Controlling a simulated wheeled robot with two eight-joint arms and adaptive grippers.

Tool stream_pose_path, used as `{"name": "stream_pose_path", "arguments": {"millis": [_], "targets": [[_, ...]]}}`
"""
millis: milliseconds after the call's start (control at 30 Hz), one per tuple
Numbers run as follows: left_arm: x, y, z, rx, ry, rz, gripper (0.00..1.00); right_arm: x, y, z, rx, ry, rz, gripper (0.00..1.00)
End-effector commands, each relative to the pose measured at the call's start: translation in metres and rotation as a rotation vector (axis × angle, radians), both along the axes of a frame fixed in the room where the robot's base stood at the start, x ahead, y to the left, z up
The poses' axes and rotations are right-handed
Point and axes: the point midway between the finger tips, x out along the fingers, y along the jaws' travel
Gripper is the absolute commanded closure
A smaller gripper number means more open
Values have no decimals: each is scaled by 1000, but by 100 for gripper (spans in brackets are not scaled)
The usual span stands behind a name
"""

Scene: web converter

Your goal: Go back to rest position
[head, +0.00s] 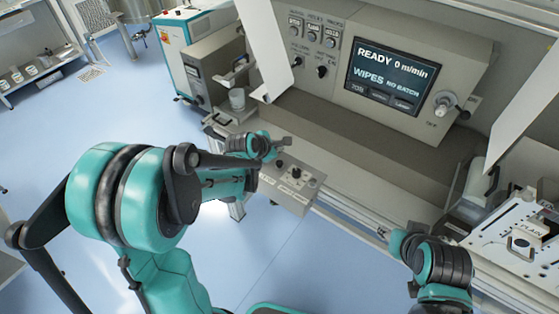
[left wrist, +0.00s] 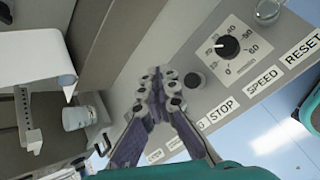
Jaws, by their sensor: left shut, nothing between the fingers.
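My left gripper (head: 279,147) is over the near edge of the machine, just above and behind a small grey control box (head: 292,183) in the head view. In the left wrist view the left gripper (left wrist: 158,88) has its fingers together with nothing between them. Its tips are over the panel, beside a black button (left wrist: 194,81) and near the SPEED dial (left wrist: 228,46). Whether the tips touch the panel I cannot tell. My right gripper (head: 386,234) is at the machine's front rail, small and partly hidden by its own wrist, so its fingers are unclear.
The machine's screen (head: 393,75) reads READY 0 m/min. White web sheets (head: 264,45) hang at its left. A cup (head: 237,99) stands on a side shelf. A light plate (head: 515,245) is at right.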

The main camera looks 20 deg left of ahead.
Motion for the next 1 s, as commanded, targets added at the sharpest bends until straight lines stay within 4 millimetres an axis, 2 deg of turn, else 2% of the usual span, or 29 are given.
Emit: {"name": "stream_pose_path", "arguments": {"millis": [633,733,867,1000], "targets": [[0,0,-1,1,0,-1,100,0,0,-1,0,0,0,60],[-5,-1,2,32,-4,-29,100,0,0,-2,0,0,0,60],[-28,-4,16,187,-21,-170,100,0,0,-8,0,0,0,60],[-74,-8,33,474,-45,-443,100,0,0,-16,0,0,0,60]]}}
